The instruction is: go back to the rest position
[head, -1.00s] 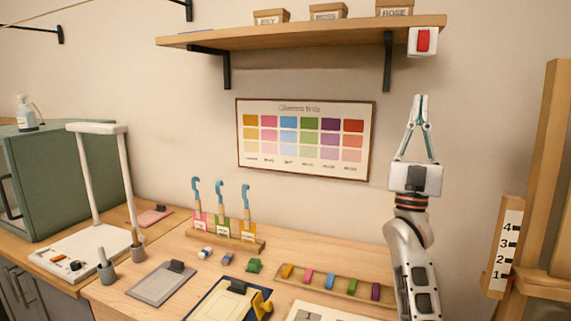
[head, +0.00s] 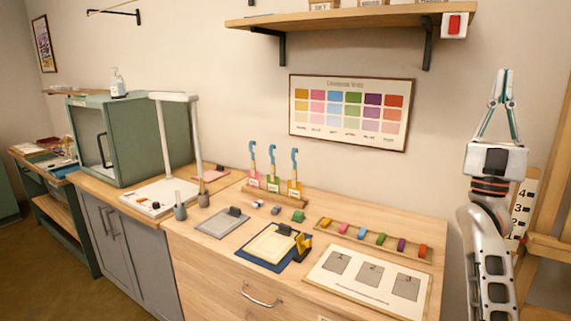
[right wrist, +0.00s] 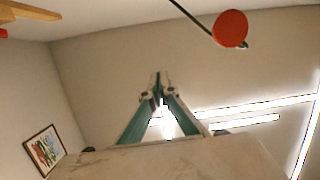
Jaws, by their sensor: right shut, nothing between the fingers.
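My right gripper (head: 502,76) is raised at the right side of the head view, pointing up, with its fingertips together and nothing between them. It is in front of the wall, to the right of the colour chart and below and right of the shelf's end. In the right wrist view the same gripper (right wrist: 157,82) is shut and points toward the ceiling. My left gripper is not in view.
A wall shelf (head: 350,17) with a red-fronted white box (head: 454,25) is above. A wooden frame (head: 555,246) stands at right.

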